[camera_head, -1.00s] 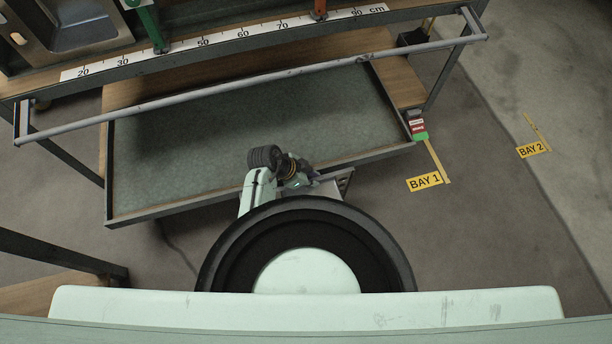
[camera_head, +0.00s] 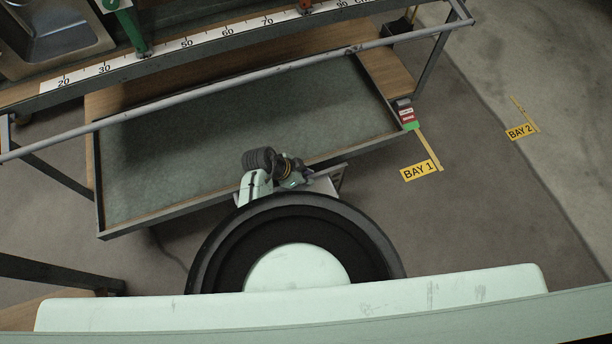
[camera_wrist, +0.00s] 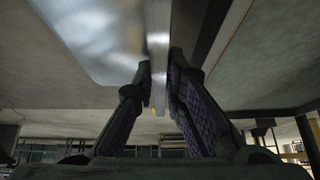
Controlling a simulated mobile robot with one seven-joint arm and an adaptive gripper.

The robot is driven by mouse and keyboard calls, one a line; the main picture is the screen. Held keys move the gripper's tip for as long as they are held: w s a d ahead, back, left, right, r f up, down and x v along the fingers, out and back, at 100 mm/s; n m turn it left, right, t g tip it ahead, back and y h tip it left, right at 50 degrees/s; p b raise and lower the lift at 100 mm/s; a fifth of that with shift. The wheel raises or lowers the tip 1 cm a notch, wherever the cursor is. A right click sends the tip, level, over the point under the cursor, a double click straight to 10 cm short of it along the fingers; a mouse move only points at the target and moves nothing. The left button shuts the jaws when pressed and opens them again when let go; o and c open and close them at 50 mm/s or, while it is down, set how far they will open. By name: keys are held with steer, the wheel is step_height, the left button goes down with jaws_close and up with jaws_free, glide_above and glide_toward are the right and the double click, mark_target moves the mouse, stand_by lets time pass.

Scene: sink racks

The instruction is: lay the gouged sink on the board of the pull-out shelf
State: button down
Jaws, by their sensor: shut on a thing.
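In the wrist view my gripper (camera_wrist: 160,75) is shut on the edge of a shiny metal sink (camera_wrist: 95,35), one finger on each side of its rim. The sink's face extends up and left; no gouge shows. In the head view a small metal part (camera_head: 326,184), probably this sink, shows beside my arm, which hides most of it and the gripper. The pull-out shelf (camera_head: 170,220) lies beyond my arm, its grey-green board (camera_head: 230,125) bare where visible. I cannot tell the gap between sink and board.
A grey rail (camera_head: 230,82) crosses above the shelf. A rack with a ruler strip (camera_head: 130,63) and another sink (camera_head: 60,35) stands behind it. A red, white and green block (camera_head: 406,114) is at the shelf's right corner. Floor near the BAY 1 label (camera_head: 418,170) is clear.

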steer(key=shift+f, duration=0.35)
stand_by(0.5)
steer(key=c, duration=1.6)
jaws_free()
steer(key=shift+d, duration=0.1)
steer(key=shift+o, duration=0.2)
